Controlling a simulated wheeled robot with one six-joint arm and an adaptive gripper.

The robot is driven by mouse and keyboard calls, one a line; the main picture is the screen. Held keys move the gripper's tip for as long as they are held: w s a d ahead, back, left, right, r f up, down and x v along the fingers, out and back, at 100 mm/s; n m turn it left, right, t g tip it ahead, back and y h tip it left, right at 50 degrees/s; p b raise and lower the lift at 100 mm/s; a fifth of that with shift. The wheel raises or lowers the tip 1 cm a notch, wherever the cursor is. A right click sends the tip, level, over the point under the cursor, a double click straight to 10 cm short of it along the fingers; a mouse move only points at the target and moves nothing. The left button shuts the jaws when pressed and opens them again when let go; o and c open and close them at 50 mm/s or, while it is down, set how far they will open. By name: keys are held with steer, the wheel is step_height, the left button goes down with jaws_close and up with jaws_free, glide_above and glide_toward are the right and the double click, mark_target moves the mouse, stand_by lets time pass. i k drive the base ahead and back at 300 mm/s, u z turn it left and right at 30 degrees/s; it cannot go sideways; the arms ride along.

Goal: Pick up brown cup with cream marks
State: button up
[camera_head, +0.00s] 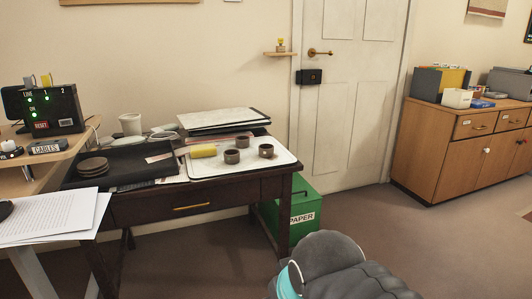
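Three small brown cups stand close together on a white tray (218,171) on the dark desk. One is at the front left (232,157), one at the back (242,143), one at the right (266,151). They look upright. They are too small here for me to tell which has cream marks. My gripper is not in view, so I cannot tell its state or its distance from the cups. Part of my grey arm shows at the bottom of the picture, apart from the cups.
A yellow item (203,151) lies left of the cups. A stack of folders (222,118) is behind them. Brown discs (93,167) and a pale cup (131,124) are at left. Floor at right is clear.

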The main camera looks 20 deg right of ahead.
mark_target(265, 151)
steer(key=u, duration=1.15)
steer(key=i, duration=1.3)
steer(key=z, duration=3.4)
